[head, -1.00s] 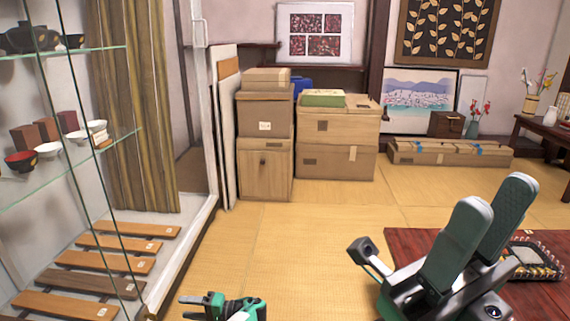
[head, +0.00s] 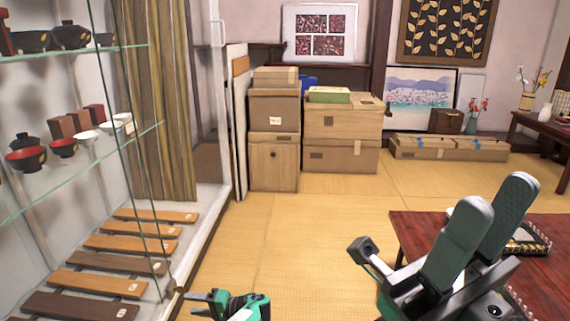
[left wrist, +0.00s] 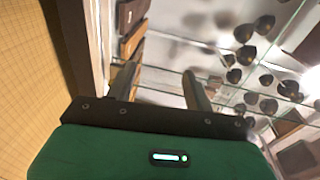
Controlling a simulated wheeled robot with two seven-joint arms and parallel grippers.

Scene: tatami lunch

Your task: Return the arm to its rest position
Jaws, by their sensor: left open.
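My left gripper (head: 203,302) is low in the head view, left of centre, with a green body and dark jaws pointing left. In the left wrist view its two dark fingers (left wrist: 160,75) stand apart with nothing between them. It is open and empty. Large dark and green parts of my own body fill the lower right of the head view. I cannot make out my right gripper's fingers there.
A glass display case with bowls (head: 26,159) and wooden boards (head: 93,263) stands at the left. Cardboard boxes (head: 341,119) are stacked at the back. A red table (head: 408,237) is at the right. The tatami floor (head: 315,225) between is clear.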

